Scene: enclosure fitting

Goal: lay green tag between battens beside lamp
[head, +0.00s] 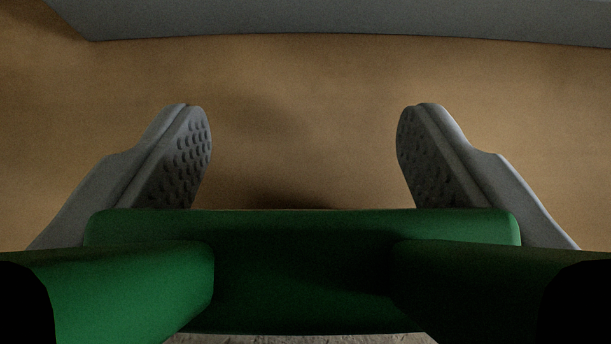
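My gripper (304,150) is open. Its two grey fingers with dimpled pads stand wide apart, one at left and one at right, with nothing between them. The symmetrical green parts at the bottom look like my gripper's own body. I see no separate green tag, no battens that I can make out, and no lamp in this view.
A plain tan-brown surface (303,75) fills the view beyond and between the fingers and is bare. A blue-grey slab or wall (340,18) runs across the top edge; I cannot tell what it is. A speckled grey strip shows at the bottom edge.

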